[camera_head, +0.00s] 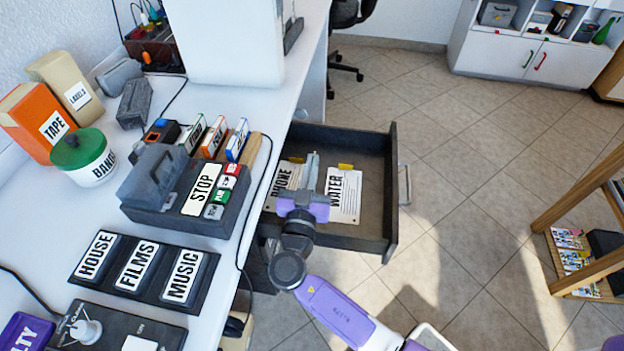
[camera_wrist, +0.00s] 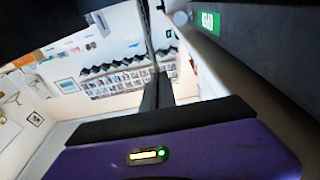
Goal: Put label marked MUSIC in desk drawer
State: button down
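The label marked MUSIC (camera_head: 183,276) sits in the right end of a black holder on the desk, beside labels marked FILMS (camera_head: 138,266) and HOUSE (camera_head: 96,255). The desk drawer (camera_head: 378,228) is pulled open to the right of the desk. Two cards lie in it, one reading PHONE (camera_head: 283,192) and one reading WATER (camera_head: 345,197). My gripper (camera_head: 311,160) is over the drawer, between the two cards, well right of the MUSIC label. Its fingers show as one narrow grey shape, so their opening is unclear. The wrist view shows neither label nor cards.
A green-lidded jar (camera_head: 88,160) and an orange TAPE box (camera_head: 40,122) stand behind. A wooden shelf (camera_head: 590,215) is at right; floor between is clear.

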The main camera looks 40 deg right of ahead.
jog(key=shift+f+b, duration=0.45)
jog(key=shift+f, duration=1.9)
jog(key=c, duration=1.7)
grip_release()
jog(key=shift+r, duration=0.1)
jog(key=v, duration=1.2)
jog(key=shift+r, duration=0.1)
